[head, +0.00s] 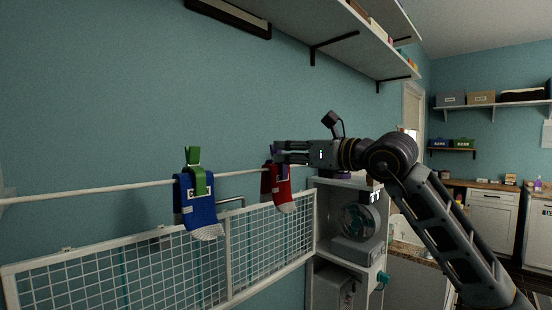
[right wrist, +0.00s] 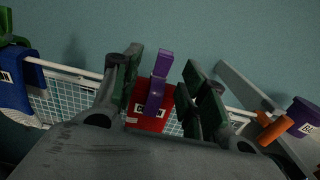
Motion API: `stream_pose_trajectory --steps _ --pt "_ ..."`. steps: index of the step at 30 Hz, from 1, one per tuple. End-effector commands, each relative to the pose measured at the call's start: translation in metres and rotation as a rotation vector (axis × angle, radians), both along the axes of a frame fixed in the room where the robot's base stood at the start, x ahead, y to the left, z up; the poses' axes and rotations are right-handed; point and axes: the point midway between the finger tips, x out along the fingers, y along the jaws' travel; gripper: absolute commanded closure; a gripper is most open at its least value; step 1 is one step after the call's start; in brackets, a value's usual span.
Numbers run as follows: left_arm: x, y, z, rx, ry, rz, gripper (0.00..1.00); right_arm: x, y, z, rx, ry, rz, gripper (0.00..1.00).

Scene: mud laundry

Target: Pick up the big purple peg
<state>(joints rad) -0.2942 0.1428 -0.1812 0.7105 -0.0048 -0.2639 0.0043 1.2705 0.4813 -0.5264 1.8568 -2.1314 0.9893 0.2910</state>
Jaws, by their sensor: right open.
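The purple peg (right wrist: 156,85) stands upright in the right wrist view, clipped over the red sock (right wrist: 153,110) on the white rail. My right gripper (right wrist: 168,84) is open, with one finger on each side of the peg; a gap shows on both sides, wider on the right. In the head view the right gripper (head: 279,152) reaches in from the right at the rail and hides most of the peg. The red sock also shows there (head: 281,190), hanging just below the fingers. My left gripper is not in view.
A green peg (head: 194,157) holds a blue sock (head: 199,210) farther left on the rail (head: 110,192). A white mesh rack (head: 180,265) lies below. A shelf unit (head: 312,245) with a fan stands right of the socks. A wall shelf (head: 335,45) hangs above.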

Motion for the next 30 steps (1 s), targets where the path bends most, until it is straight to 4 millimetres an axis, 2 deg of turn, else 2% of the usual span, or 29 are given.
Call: stream_pose_trajectory --steps 6,14,20,23,30 --pt "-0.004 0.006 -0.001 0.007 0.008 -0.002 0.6 0.004 0.004 0.0 0.0 -0.001 -0.001 0.57" --pt "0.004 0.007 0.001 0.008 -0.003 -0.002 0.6 0.004 0.004 0.0 0.0 -0.001 0.0 0.57" --pt "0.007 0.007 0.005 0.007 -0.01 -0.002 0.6 0.012 0.01 0.003 0.001 -0.001 0.001 0.57" --pt "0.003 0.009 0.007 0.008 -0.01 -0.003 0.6 0.02 0.016 0.005 0.0 0.0 0.001 0.57" --pt "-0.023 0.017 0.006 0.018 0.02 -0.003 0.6 0.038 0.032 0.006 0.001 -0.001 0.001 0.57"
